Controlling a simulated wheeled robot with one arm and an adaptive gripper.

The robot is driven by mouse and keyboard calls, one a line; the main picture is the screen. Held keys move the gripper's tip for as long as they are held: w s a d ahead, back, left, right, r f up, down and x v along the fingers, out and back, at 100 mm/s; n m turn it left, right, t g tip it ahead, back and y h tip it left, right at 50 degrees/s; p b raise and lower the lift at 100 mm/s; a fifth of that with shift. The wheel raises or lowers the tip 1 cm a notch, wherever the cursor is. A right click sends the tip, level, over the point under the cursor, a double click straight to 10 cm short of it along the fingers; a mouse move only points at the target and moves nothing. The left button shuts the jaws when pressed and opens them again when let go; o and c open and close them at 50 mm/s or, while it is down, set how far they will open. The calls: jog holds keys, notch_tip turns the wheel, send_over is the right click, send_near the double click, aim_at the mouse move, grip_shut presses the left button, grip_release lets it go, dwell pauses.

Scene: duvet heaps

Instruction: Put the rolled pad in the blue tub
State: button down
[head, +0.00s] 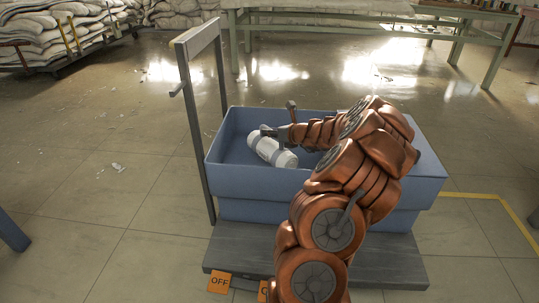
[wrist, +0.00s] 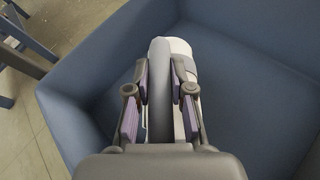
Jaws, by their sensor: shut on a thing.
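The rolled pad (head: 272,150) is a white roll with a grey band. My gripper (head: 274,130) is shut on it, near its upper left part in the head view. The pad is inside the outline of the blue tub (head: 325,182), near its left end; I cannot tell whether it touches the floor of the tub. In the wrist view the pad (wrist: 181,50) lies between the fingers of my gripper (wrist: 160,85), with the blue tub's wall (wrist: 75,85) around it. The gripper hides part of the pad.
The tub stands on a grey cart (head: 235,248) with an upright handle frame (head: 191,110) at its left. A green table (head: 330,25) stands behind, and stacked duvets (head: 55,35) lie at the back left. The floor left of the cart is mostly clear.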

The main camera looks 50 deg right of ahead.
aim_at(271, 147)
notch_tip(271, 147, down, 7)
jog(key=b, duration=0.3)
jog(key=shift+r, duration=0.3)
jog(key=c, duration=1)
grip_release()
